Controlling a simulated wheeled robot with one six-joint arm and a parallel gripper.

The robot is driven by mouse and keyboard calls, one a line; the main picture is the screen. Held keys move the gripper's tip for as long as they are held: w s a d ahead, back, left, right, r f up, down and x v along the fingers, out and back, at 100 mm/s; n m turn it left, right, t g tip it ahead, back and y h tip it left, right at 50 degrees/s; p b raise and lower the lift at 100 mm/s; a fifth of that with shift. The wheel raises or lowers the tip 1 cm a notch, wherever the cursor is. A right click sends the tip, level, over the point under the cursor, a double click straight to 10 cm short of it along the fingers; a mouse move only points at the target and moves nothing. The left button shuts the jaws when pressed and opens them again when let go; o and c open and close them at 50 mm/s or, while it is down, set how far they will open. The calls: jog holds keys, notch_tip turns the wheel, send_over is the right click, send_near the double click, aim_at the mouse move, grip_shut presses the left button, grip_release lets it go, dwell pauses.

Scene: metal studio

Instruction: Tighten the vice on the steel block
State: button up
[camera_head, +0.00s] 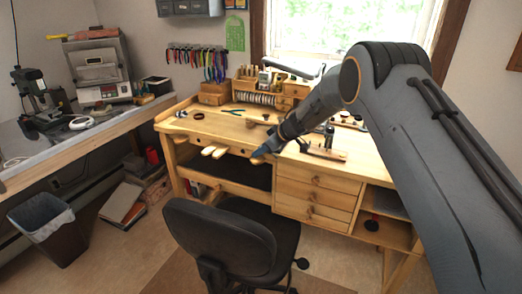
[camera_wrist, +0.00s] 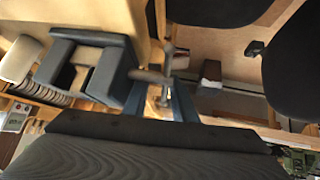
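In the wrist view a dark blue-grey, U-shaped body (camera_wrist: 112,82), which looks like the vice, stands at the left. A brownish-grey piece (camera_wrist: 88,57), perhaps the steel block, shows in its gap, but I cannot tell whether the jaws touch it. A metal bar handle (camera_wrist: 152,76) lies right of the body, just beyond my gripper (camera_wrist: 158,98). My fingers stand apart with the handle's rod between them; they appear open. In the head view my gripper (camera_head: 264,153) is small at the bench's front edge, and the vice cannot be made out there.
The wooden workbench (camera_head: 335,175) carries pliers (camera_head: 233,111), a tool rack and a small plank (camera_head: 323,152) with metal parts. A black chair (camera_head: 225,240) stands in front of it. A side bench with machines is at the left, above a waste bin (camera_head: 48,228).

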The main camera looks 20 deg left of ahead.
jog(key=shift+s, duration=0.1)
jog(key=b+v, duration=0.2)
jog(key=v, duration=0.5)
jog(key=shift+d+r, duration=0.25)
jog(key=shift+r, duration=0.05)
